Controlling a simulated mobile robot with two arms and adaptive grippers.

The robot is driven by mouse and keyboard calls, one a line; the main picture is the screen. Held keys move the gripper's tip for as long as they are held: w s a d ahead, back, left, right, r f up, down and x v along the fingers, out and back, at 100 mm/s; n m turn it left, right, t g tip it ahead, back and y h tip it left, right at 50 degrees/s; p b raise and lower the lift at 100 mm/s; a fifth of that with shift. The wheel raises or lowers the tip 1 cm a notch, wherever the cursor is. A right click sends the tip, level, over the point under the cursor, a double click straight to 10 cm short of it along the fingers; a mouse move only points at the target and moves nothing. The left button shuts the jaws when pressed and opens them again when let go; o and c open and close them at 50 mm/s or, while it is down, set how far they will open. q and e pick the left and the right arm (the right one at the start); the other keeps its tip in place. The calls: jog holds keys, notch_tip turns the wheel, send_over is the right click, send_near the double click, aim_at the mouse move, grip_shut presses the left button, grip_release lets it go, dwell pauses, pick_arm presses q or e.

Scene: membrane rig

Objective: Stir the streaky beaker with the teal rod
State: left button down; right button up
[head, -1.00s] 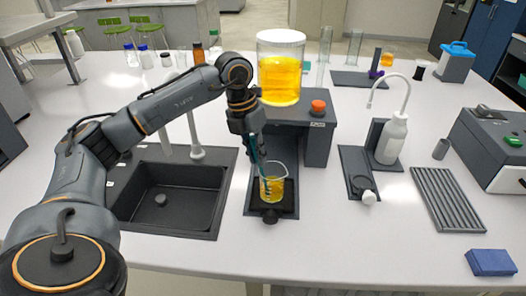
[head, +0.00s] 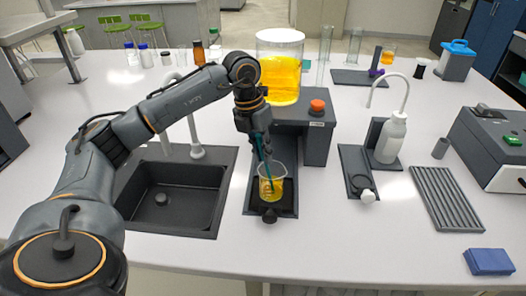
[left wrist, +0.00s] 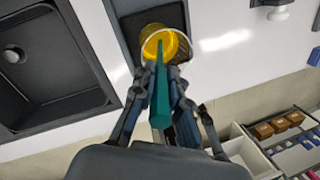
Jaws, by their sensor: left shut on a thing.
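My left gripper (head: 259,131) is shut on the teal rod (head: 265,155) and holds it slightly tilted, above the beaker. The rod's lower end is inside the glass beaker (head: 283,187), which holds yellow liquid with darker streaks. The beaker stands upright on the dark platform at the front of the rig. In the left wrist view the teal rod (left wrist: 161,95) runs from between my fingers into the beaker (left wrist: 181,46). The rod's tip is hard to make out. My right gripper is not in view.
A large yellow tank (head: 281,85) stands behind the beaker, near an orange knob (head: 317,106) on the dark housing. A dark sink (head: 172,190) lies to the left. A white wash bottle (head: 391,139) and a ribbed rack (head: 446,199) stand to the right. Table around the blue box (head: 490,262) is clear.

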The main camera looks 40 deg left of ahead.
pick_arm(q)
jog(key=shift+s+a+r+p, duration=0.1)
jog(key=shift+r+p, duration=0.35)
jog(key=shift+r, duration=0.3)
jog(key=shift+s+a+r+p, duration=0.1)
jog(key=shift+r+p, duration=0.35)
jog(key=shift+r, duration=0.25)
jog(key=shift+s+a+r+p, duration=0.2)
jog(key=shift+r+p, duration=0.65)
jog(key=shift+r, duration=0.3)
jog(key=shift+s+a+r+p, duration=0.1)
jog(key=shift+a+r+p, duration=0.15)
jog(key=shift+r+p, duration=0.75)
jog(key=shift+s+a+r+p, duration=0.15)
jog(key=shift+r+p, duration=0.5)
jog(key=shift+r, duration=0.7)
jog(key=shift+w, duration=0.1)
notch_tip(320, 180, up, 5)
jog(key=p, duration=0.4)
